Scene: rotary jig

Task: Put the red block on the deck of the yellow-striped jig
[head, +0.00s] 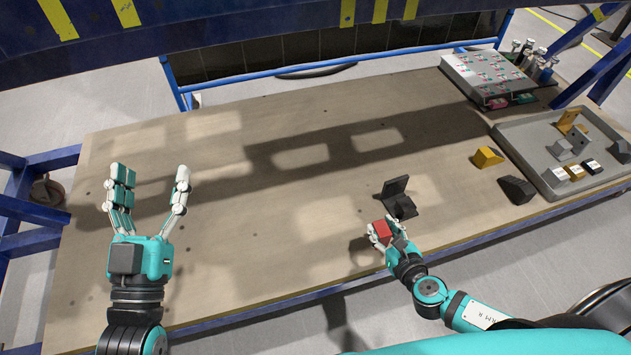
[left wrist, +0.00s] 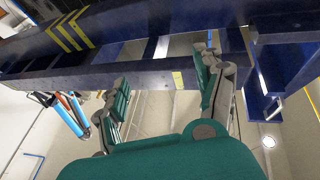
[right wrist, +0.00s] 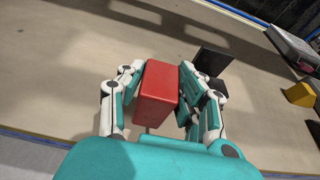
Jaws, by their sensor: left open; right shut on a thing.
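The red block (head: 382,229) is held in my right gripper (head: 385,234), which is shut on it. In the right wrist view the block (right wrist: 157,88) sits tilted between the fingers, over the tan deck (right wrist: 60,60). How high it is above the deck is hard to tell. The wide flat deck (head: 240,250) has a blue frame; blue beams with yellow stripes (head: 210,22) pass across the top of the view, apparently the striped jig. My left gripper (head: 150,192) is open and empty over the left of the deck; its fingers also show in the left wrist view (left wrist: 165,90).
A black angled bracket (head: 398,198) stands just beyond the block. A yellow wedge (head: 487,157) and a dark piece (head: 516,189) lie to the right. A grey tray (head: 530,145) holds several small parts. A white board (head: 487,75) is at the back right. The deck's middle is clear.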

